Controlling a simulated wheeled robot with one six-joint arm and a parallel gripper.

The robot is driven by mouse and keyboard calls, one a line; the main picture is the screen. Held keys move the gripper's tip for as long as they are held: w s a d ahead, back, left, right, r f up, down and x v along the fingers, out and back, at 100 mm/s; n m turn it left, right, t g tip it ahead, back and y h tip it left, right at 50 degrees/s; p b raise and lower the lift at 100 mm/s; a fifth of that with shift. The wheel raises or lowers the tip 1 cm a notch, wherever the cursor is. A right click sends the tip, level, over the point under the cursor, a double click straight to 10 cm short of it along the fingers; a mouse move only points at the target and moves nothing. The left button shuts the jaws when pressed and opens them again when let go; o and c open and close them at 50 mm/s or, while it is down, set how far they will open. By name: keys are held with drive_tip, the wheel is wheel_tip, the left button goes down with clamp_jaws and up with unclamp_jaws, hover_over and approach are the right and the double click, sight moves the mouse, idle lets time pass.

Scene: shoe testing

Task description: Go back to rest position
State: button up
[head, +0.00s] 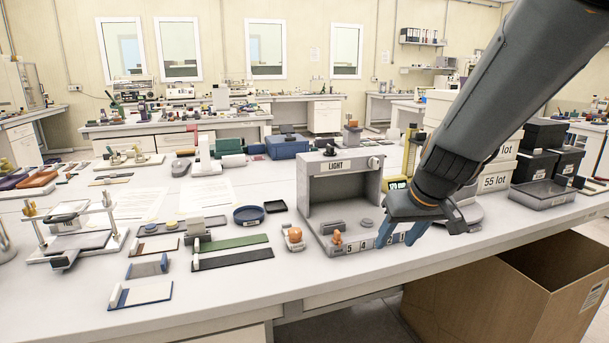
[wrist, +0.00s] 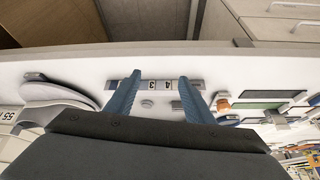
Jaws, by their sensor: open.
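My gripper (head: 400,233) hangs at the right of the grey light box (head: 309,186), over the front part of the white bench (head: 246,285). Its two blue fingers are apart with nothing between them. In the wrist view my gripper (wrist: 156,92) is also open and empty, above the light box's numbered front strip (wrist: 155,85). In the head view the gripper hides part of that strip and the right end of the box's base.
A cardboard box (head: 480,306) stands on the floor below the bench's right front. Black boxes (head: 545,135) and a clear tray (head: 543,196) stand at the right. Samples, a blue round dish (head: 249,214) and a small press (head: 75,240) fill the left. Bare bench runs along the front edge.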

drive_tip(key=s+f+g, duration=0.2)
drive_tip(key=s+f, duration=0.2)
drive_tip(key=s, duration=0.5)
drive_tip(key=s+a+f+m+g+h, duration=0.1)
drive_tip(key=s+f+g, duration=0.1)
drive_tip(key=s+f, duration=0.3)
drive_tip(key=s, duration=0.4)
drive_tip(key=shift+s+a+f+m+g, duration=0.2)
drive_tip(key=shift+m+g, duration=0.1)
drive_tip(key=shift+g, duration=0.1)
idle(0.4)
